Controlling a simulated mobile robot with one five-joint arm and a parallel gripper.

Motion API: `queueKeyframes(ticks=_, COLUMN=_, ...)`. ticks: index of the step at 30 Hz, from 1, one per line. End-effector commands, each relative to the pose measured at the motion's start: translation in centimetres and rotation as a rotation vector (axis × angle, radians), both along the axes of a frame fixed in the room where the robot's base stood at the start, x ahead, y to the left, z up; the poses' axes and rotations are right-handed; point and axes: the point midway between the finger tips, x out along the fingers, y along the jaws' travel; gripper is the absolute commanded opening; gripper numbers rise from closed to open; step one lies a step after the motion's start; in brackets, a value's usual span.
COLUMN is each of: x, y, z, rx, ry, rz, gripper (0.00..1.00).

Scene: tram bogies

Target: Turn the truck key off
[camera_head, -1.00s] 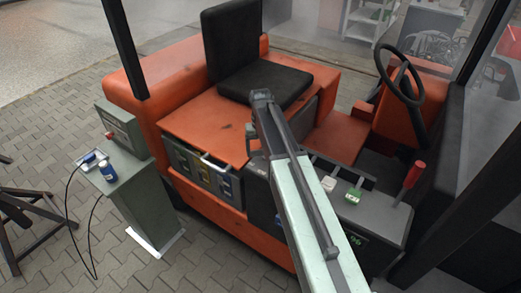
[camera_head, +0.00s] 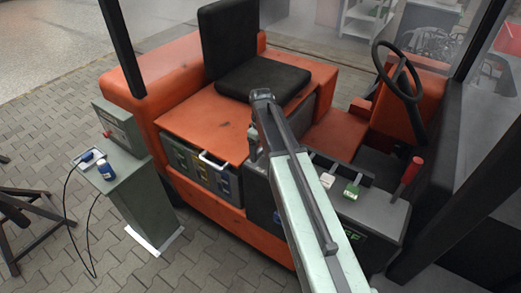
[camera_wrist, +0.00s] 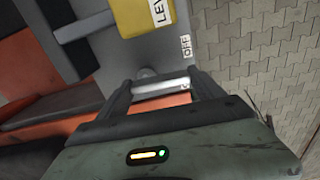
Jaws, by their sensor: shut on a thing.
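The truck key, a pale bar-like piece (camera_wrist: 172,86), sits between the two dark fingers of my gripper (camera_wrist: 163,84) in the wrist view. My gripper is shut on it, at the grey panel of the truck. A white label reading OFF (camera_wrist: 186,46) is on the panel just beyond the key. In the head view my arm reaches over the orange truck (camera_head: 190,125), and the key and fingertips are hidden.
A yellow block (camera_wrist: 143,15) with partly visible lettering is close by in the wrist view. In the head view, a red-handled lever (camera_head: 411,170), steering wheel (camera_head: 399,72) and black seat (camera_head: 263,82) surround the work area. A grey pedestal (camera_head: 137,190) stands at left on paving.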

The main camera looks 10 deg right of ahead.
Motion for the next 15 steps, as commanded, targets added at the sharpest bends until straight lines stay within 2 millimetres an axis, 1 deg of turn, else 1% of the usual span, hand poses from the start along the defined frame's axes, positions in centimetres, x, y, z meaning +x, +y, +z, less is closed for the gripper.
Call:
queueKeyframes(ticks=6, x=-0.11, y=-0.09, z=-0.01, rx=-0.001, ry=0.001, rz=0.046, gripper=0.37)
queueKeyframes(ticks=15, x=-0.12, y=-0.09, z=-0.01, rx=-0.001, ry=0.001, rz=0.058, gripper=0.37)
